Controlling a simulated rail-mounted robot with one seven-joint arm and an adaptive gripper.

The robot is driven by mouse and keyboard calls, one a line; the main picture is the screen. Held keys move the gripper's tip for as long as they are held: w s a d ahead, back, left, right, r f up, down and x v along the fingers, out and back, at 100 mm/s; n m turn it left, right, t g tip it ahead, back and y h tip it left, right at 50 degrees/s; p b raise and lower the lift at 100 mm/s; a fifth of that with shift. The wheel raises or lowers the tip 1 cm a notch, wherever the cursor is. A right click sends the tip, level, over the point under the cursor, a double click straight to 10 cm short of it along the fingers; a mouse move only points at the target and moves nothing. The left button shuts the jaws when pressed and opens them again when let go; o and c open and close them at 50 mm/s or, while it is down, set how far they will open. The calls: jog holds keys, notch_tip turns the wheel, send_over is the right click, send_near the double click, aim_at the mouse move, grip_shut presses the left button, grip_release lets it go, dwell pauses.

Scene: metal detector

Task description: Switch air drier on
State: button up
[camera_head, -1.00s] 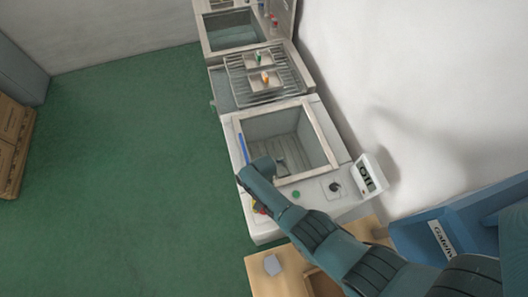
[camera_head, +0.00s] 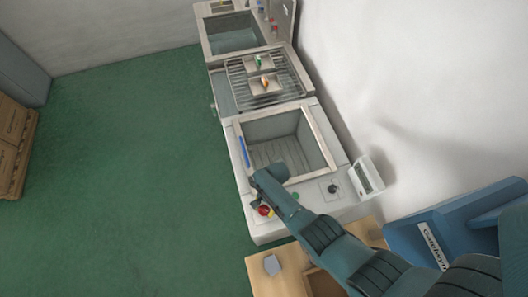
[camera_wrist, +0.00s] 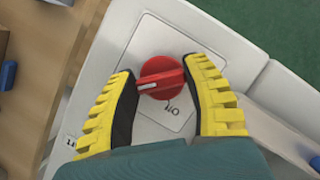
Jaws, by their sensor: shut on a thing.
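A red rotary knob (camera_wrist: 163,76) with a white pointer mark sits on a light panel with printed position labels in the wrist view. Its white mark points toward the left finger. My gripper (camera_wrist: 159,68) has its yellow-and-black fingers on either side of the knob, shut on it. In the head view the red knob (camera_head: 264,211) shows at the near left corner of the white machine (camera_head: 243,190), partly behind my wrist. A small display box (camera_head: 367,177) stands at the machine's right side, with a pale grey screen and no readable text.
The machine has an open rectangular basin, a blue strip (camera_head: 244,153), a green button (camera_head: 296,196) and a black knob (camera_head: 333,188). A rack (camera_head: 266,78) with small trays stands behind. A wooden table and blue unit (camera_head: 450,225) are near.

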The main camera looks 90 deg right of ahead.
jog(key=o, duration=1.2)
jog(key=v, duration=1.2)
